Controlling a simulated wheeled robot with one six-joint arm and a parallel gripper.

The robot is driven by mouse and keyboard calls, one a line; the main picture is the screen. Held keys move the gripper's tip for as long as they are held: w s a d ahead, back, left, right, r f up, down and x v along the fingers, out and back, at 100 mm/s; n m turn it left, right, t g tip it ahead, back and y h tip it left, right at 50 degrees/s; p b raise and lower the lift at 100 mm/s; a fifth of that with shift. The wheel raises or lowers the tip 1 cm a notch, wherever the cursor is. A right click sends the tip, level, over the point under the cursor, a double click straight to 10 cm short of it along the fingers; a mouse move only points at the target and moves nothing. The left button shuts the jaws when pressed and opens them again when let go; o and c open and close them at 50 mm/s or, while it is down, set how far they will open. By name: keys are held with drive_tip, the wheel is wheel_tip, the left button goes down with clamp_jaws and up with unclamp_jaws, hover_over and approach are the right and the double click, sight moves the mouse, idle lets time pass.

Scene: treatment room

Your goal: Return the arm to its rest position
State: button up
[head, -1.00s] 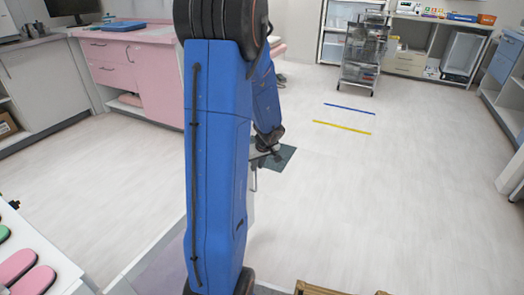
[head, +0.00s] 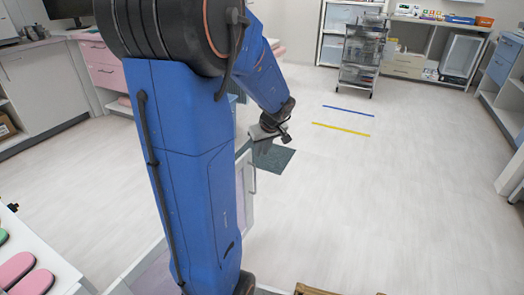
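My blue arm fills the centre-left of the head view, its large dark elbow joint near the top edge. The forearm slopes down to the right to a dark wrist. My gripper (head: 268,133) is small and partly hidden at the end of the wrist, with grey and black parts showing. It appears in front of a dark green mat (head: 276,159). I cannot tell whether its fingers are open or shut, and no held object can be made out.
A pink and grey counter (head: 100,52) stands at the back left, partly behind my arm. A wire trolley (head: 361,58) stands at the back. A white surface with pink and green pads (head: 15,268) is at the lower left. The floor (head: 400,200) on the right is clear.

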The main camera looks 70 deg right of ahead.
idle(0.6)
drive_tip(key=w+a+r+n+t+y, duration=0.15)
drive_tip(key=w+a+r, duration=0.25)
drive_tip(key=w+a, duration=0.75)
drive_tip(key=w+a+r+n+g, duration=0.1)
drive_tip(key=w+a+r+n, duration=0.2)
drive_tip(key=w+a, duration=0.85)
drive_tip(key=s+a+r+n+y, duration=0.1)
drive_tip(key=s+a+n, duration=0.1)
drive_tip(key=a, duration=1.2)
drive_tip(key=s+a+r+n+t+y, duration=0.1)
drive_tip(key=s+a+r+n, duration=0.1)
drive_tip(key=a, duration=1.1)
drive_tip(key=shift+s+a+n, duration=0.35)
drive_tip(key=shift+s, duration=0.45)
